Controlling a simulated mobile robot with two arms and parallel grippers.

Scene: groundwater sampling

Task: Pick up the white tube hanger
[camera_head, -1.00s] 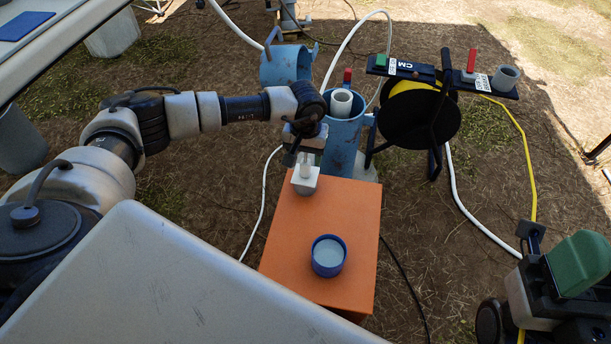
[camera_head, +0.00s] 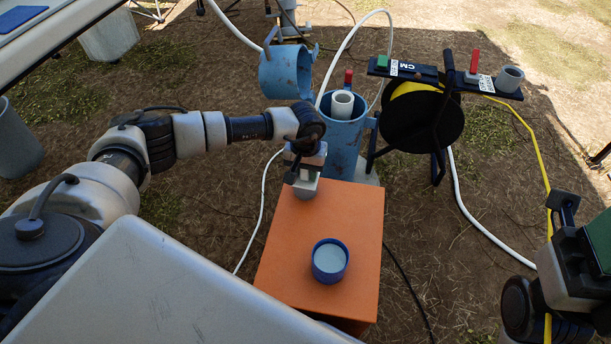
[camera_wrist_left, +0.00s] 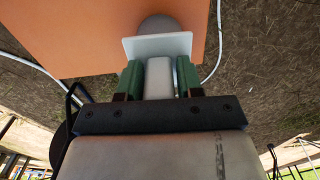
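The white tube hanger (camera_head: 306,190) is at the far end of the orange box top (camera_head: 322,225). It has a square white plate with an upright post. My left gripper (camera_head: 307,168) is directly over it, fingers down. In the left wrist view, the hanger's post (camera_wrist_left: 159,78) stands between the two green fingers (camera_wrist_left: 159,75), with its plate beyond their tips. My right gripper (camera_head: 600,240) is partly in view at the lower right, away from the box.
A blue cup (camera_head: 330,261) stands on the orange box, nearer than the hanger. A blue well casing (camera_head: 346,135) with a white pipe (camera_head: 342,103) and a tipped-open lid (camera_head: 287,72) are behind the box. A black cable reel (camera_head: 418,120) stands to the right.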

